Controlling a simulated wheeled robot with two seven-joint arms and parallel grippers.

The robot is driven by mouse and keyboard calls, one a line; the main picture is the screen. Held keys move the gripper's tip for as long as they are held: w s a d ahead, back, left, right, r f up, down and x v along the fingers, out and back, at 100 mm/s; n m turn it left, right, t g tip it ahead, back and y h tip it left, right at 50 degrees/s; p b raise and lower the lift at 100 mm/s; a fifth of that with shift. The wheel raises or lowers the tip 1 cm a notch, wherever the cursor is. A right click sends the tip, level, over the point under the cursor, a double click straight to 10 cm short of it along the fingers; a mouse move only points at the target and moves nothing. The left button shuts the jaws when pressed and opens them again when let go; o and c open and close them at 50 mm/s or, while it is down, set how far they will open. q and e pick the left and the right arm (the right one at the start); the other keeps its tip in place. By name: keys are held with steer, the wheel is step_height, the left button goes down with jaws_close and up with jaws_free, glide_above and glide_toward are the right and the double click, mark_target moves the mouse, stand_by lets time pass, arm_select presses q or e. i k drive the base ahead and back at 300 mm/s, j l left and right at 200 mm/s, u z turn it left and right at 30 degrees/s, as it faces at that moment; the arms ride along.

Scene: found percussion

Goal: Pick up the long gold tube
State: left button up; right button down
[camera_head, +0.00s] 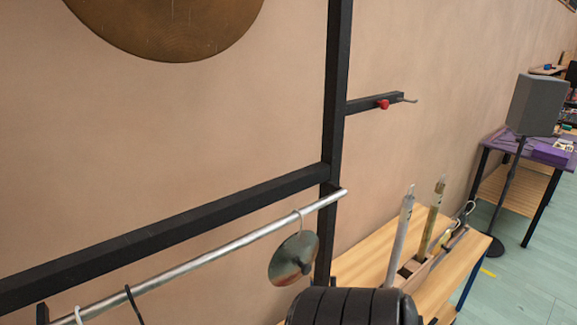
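A long gold tube (432,215) stands upright, tilted slightly, in a wooden holder (413,267) on a light wooden table. A silver-grey tube (400,238) stands just left of it in the same holder. The tubes' lower ends are hidden in the holder. Neither of my grippers is in view.
The wooden table (375,250) stands against the wall. A black frame (335,90) with a silver rail (215,252) and a hanging metal disc (293,258) is left of the tubes. A black ribbed part (350,306) fills the bottom middle. A speaker (537,104) stands at right.

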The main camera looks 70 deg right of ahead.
mark_target(440, 186)
steer(key=z, duration=3.3)
steer(key=i+l, duration=0.55)
steer(key=l, duration=0.1)
